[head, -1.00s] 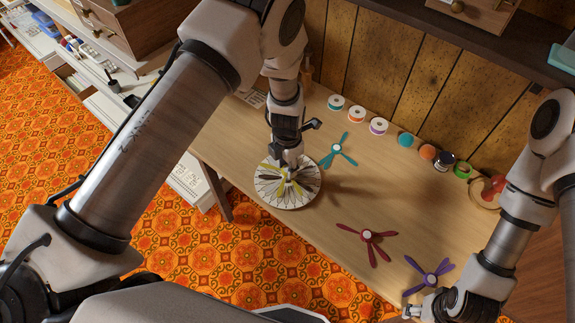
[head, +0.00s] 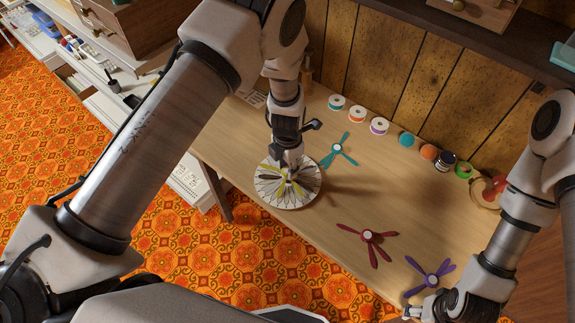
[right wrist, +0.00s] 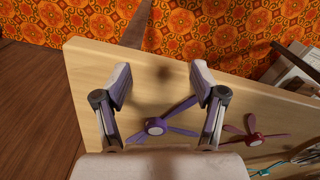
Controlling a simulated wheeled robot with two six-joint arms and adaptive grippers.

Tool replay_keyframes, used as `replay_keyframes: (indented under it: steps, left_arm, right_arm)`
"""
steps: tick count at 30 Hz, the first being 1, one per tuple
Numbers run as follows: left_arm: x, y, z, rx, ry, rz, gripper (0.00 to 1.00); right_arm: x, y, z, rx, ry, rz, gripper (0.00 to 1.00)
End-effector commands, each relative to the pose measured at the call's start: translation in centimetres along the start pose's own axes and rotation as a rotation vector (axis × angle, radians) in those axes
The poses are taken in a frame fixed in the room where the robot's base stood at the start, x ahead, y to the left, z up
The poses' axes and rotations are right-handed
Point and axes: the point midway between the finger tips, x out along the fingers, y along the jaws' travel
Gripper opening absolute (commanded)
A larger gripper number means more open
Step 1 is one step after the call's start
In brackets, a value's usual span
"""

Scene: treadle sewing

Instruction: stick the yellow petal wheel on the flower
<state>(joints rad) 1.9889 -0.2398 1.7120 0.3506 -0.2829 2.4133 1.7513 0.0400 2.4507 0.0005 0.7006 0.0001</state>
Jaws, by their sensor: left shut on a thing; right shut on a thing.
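A round white disc with a dark-outlined flower (head: 300,203) lies at the table's front left edge in the head view. The yellow petal wheel (head: 277,172) is over the disc's middle, with its petals partly hidden by my left gripper (head: 291,165). The left gripper points down and is shut on the wheel's middle. I cannot tell whether the wheel touches the disc. My right gripper (right wrist: 160,78) has its fingers wide apart, with nothing seen between the tips. A purple petal wheel (right wrist: 155,126) lies on the table below it, also in the head view (head: 431,279).
A teal petal wheel (head: 337,149) lies behind the disc, and a red petal wheel (head: 368,236) lies to its right. Several spools and small pots, including an orange spool (head: 356,112), line the back wall. The table's middle (head: 385,180) is clear.

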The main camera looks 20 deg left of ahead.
Motion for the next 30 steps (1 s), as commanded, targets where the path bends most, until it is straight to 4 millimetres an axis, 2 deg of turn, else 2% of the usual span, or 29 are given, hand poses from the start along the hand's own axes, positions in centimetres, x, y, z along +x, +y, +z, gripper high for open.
replay_keyframes:
  steps: [2,3,5,6,22,27,30]
  left_arm:
    - [0.1,0.0,0.0,0.0,0.0,0.0,0.17]
    - [0.1,0.0,0.0,0.0,0.0,0.0,0.37]
    - [0.1,0.0,0.0,0.0,0.0,0.0,0.59]
    - [0.1,0.0,0.0,0.0,0.0,0.0,0.63]
    - [-0.1,0.0,0.0,0.0,0.0,0.0,0.63]
    - [-2.0,0.0,0.0,0.0,0.0,0.0,0.63]
    - [-3.4,-0.1,0.8,-0.006,-0.002,0.001,0.63]
  right_arm:
    - [0.1,0.0,0.0,-0.001,-0.001,0.0,0.63]
    - [0.1,0.0,0.0,-0.001,-0.001,-0.001,0.63]
    - [0.1,0.0,0.0,-0.001,-0.001,-0.001,0.63]
    - [0.1,0.0,0.0,-0.001,-0.001,-0.001,0.63]
    - [-0.1,0.0,0.1,-0.001,-0.003,-0.001,0.63]
    - [-2.1,0.0,0.1,-0.001,-0.002,0.0,0.63]
    - [-2.9,0.0,0.1,-0.001,-0.002,0.0,0.63]
